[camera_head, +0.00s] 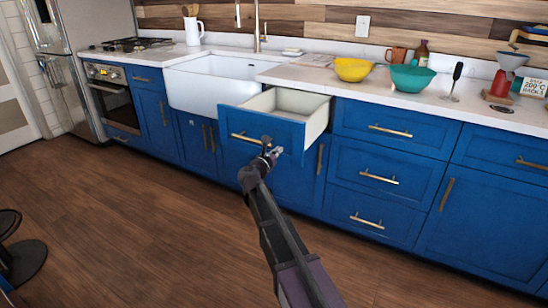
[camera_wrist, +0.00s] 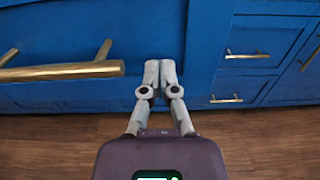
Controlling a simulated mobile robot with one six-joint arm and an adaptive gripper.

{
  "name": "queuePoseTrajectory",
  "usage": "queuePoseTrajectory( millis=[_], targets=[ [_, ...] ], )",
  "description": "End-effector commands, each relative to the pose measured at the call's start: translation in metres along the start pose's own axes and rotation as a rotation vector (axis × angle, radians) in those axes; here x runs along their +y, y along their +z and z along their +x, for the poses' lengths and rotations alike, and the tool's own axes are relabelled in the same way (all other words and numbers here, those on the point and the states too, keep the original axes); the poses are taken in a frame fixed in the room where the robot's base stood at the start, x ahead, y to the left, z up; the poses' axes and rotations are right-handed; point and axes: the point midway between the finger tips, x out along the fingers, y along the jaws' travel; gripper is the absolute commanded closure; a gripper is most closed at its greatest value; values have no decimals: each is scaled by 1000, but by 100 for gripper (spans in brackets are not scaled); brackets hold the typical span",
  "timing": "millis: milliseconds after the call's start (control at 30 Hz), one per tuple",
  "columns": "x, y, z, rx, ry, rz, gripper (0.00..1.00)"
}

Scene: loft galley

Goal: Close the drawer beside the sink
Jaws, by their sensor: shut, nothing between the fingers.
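The drawer (camera_head: 262,130) just right of the white sink (camera_head: 212,84) stands open, pulled out from the blue cabinets. Its pale inside looks empty where it shows. Its front is blue with a brass bar handle (camera_head: 245,138). My gripper (camera_head: 275,152) is at the right part of the drawer front, with its fingers together and nothing between them. In the wrist view the fingertips (camera_wrist: 159,66) point at the blue front (camera_wrist: 150,30), to the right of the brass handle (camera_wrist: 62,71). I cannot tell whether they touch the front.
A yellow bowl (camera_head: 353,69), a teal bowl (camera_head: 411,78) and bottles stand on the counter (camera_head: 320,76). Shut blue drawers (camera_head: 390,130) lie to the right. An oven (camera_head: 113,97) is at the left. The wooden floor (camera_head: 130,220) in front is mostly clear; a dark stool (camera_head: 22,260) stands at the lower left.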

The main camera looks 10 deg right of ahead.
Motion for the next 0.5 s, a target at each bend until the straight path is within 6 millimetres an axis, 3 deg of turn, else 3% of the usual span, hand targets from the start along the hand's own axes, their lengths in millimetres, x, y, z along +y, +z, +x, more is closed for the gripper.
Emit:
queuePoseTrajectory(
  millis=[200,500],
  targets=[
    [1,0,24,0,0,0,100],
    [0,0,31,0,0,0,100]
  ],
)
